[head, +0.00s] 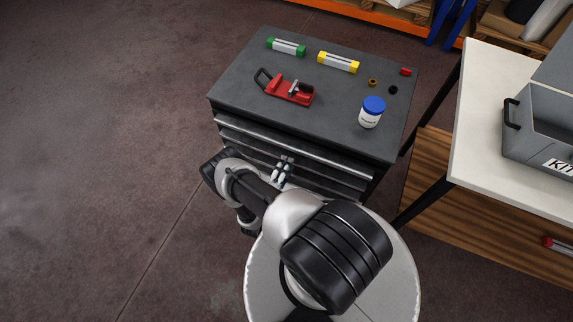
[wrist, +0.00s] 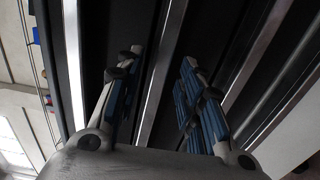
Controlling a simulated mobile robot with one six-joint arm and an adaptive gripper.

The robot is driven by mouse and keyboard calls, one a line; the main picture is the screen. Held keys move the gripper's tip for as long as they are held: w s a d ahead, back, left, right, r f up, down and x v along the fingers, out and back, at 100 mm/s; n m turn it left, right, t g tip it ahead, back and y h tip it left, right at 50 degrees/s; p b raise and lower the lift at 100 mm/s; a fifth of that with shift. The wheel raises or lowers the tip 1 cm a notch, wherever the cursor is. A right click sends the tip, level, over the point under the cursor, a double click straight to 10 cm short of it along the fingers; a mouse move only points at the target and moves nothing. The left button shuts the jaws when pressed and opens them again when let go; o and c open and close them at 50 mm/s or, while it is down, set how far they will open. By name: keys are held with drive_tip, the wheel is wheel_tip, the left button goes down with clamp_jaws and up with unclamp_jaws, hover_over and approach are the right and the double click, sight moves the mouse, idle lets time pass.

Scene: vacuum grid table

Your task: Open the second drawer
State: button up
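The dark grey drawer cabinet (head: 235,88) has several drawers with long silver handle strips, and all look shut. The top drawer's strip (head: 300,143) is clear in the head view; the lower strips are partly hidden by my arm. My gripper (head: 282,172) is at the cabinet front, just below the top strip. In the wrist view my gripper (wrist: 162,95) is open, its blue-padded fingers apart. The second drawer's handle strip (wrist: 163,65) runs through the gap between the fingers. I cannot tell whether either finger touches it.
On the cabinet top are a red tool (head: 287,92), a blue-lidded jar (head: 371,112), a green-ended item (head: 286,47) and a yellow-ended item (head: 338,62). A white-topped table (head: 480,110) with a grey case (head: 545,125) stands right. Floor to the left is clear.

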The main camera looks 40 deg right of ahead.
drive_tip(key=shift+w+d, duration=0.2)
drive_tip(key=shift+d, duration=0.4)
drive_tip(key=shift+c, duration=0.4)
clamp_jaws()
